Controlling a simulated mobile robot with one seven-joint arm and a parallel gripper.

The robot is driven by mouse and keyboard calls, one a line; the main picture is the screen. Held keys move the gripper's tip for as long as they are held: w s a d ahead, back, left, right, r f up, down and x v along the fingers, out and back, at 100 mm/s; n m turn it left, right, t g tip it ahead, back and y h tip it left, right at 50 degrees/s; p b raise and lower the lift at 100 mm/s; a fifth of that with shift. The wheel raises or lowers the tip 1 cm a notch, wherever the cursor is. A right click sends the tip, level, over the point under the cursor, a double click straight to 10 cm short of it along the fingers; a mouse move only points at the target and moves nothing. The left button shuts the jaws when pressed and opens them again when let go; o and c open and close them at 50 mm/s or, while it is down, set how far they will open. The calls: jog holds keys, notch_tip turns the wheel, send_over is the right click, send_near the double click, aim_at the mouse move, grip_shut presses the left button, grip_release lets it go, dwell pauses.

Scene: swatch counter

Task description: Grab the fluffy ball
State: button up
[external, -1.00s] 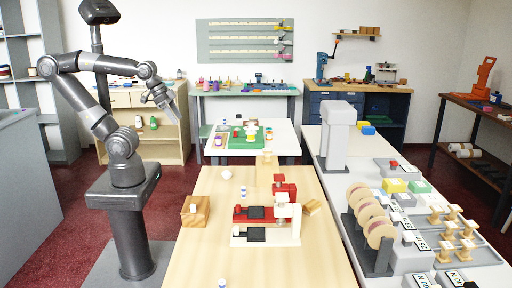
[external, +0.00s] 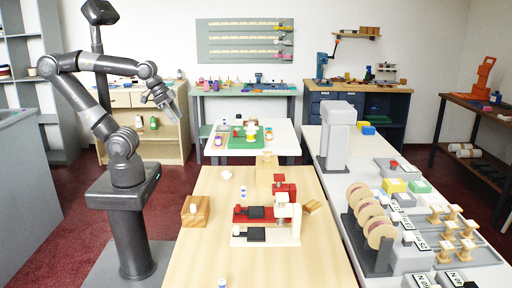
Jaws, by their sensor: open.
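No thing is clearly recognisable as a fluffy ball at this size. A small whitish lump (external: 227,174) lies on the near wooden table (external: 210,255), towards its far left; I cannot tell whether it is fluffy. Another small white piece (external: 193,208) shows at a wooden block (external: 196,220) by the table's left edge. My gripper (external: 171,112) is open and empty, raised in the air to the left of the table, well apart from both white pieces.
A red and white press-like device (external: 284,196) stands right of the table's middle. Small blue-and-white items stand nearby. A grey counter (external: 345,215) with discs and wooden spools runs along the right. A white table with a green mat (external: 265,134) stands behind. The near table's front is mostly clear.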

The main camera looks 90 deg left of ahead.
dwell(0.4)
jog(key=shift+o, duration=0.7)
jog(key=shift+w, duration=0.1)
jog(key=n+g, duration=0.4)
jog(key=g, duration=0.2)
send_over(228, 170)
notch_tip(228, 170, down, 17)
notch_tip(228, 170, down, 11)
jog(key=shift+r, duration=0.1)
